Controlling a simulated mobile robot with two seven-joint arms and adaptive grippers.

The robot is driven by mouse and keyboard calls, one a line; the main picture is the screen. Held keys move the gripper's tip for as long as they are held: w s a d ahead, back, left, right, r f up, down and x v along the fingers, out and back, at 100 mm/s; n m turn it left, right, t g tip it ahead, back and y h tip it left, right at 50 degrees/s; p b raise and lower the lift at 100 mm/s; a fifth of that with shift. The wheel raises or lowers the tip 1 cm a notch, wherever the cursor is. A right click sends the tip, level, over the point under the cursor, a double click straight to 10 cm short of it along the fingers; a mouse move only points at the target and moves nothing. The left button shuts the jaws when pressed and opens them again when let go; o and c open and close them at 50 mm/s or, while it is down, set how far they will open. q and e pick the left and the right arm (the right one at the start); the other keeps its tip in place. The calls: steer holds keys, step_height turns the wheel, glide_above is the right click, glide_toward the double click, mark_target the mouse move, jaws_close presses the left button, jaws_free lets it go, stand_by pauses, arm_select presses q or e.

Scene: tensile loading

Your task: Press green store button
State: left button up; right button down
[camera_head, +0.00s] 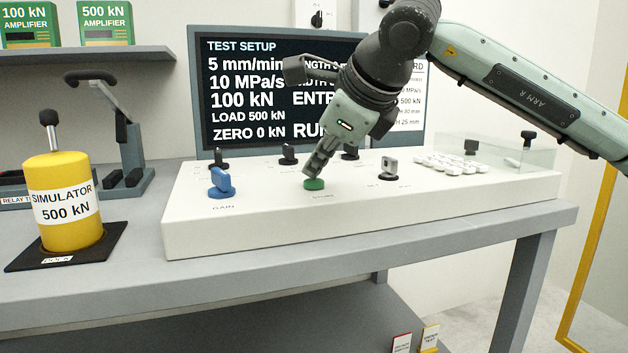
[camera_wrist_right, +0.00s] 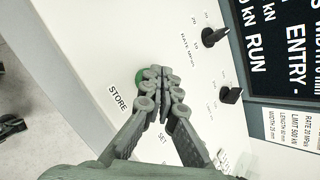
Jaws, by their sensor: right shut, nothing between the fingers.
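The green store button (camera_head: 315,184) is on the sloped top of the white control console (camera_head: 230,236), near its front middle. My right gripper (camera_head: 312,172) is shut and empty, its fingertips pointing down right at the button, at or just above it; I cannot tell if they touch. In the right wrist view the shut fingertips (camera_wrist_right: 157,72) cover most of the button, and a green edge of the button (camera_wrist_right: 139,77) shows beside them, near the printed word STORE. My left gripper is not in view.
A blue GAIN knob (camera_head: 221,183) is left of the button, and a grey knob (camera_head: 389,166) is to the right. Black knobs (camera_head: 288,154) stand behind. White keys (camera_head: 460,164) are at the right. The screen (camera_head: 240,100) stands behind. A yellow simulator cylinder (camera_head: 66,225) sits left.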

mark_target(317, 182)
steer(key=shift+f, duration=0.3)
steer(key=shift+r, duration=0.1)
stand_by(0.3)
steer(key=shift+r, duration=0.9)
steer(key=shift+r+p, duration=0.1)
steer(key=shift+p, duration=0.2)
steer(key=shift+r+p, duration=1.35)
steer(key=shift+r, duration=1.1)
steer(key=shift+f, duration=0.1)
